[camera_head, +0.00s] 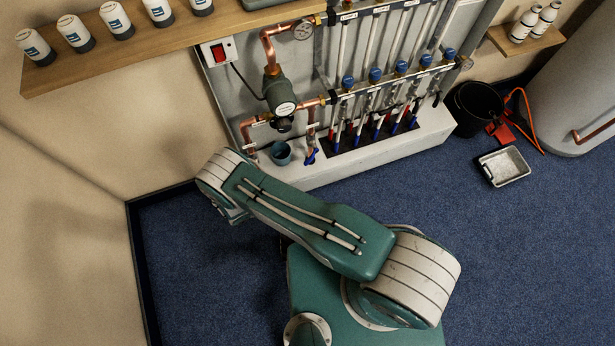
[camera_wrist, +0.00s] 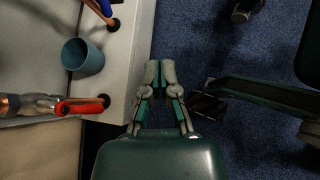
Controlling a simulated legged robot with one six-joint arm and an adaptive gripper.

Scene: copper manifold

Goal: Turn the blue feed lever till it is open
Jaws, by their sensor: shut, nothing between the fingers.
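The blue feed lever (camera_head: 311,156) sits low on a copper pipe at the front of the manifold's white plinth, right of a blue-grey cup. In the wrist view, a blue lever (camera_wrist: 105,8) is partly cut off at the top left edge, beside copper pipe. My gripper (camera_wrist: 160,72) is shut and empty, its fingertips together over the blue floor just beyond the plinth edge. It is apart from the lever, which lies up and to the left in that view. In the head view my arm hides the fingers.
The blue-grey cup (camera_wrist: 82,57) stands on the plinth (camera_wrist: 122,50) between the blue lever and a red lever (camera_wrist: 80,107) on another copper pipe. A black bucket (camera_head: 477,105) and a grey tray (camera_head: 503,166) are at the right.

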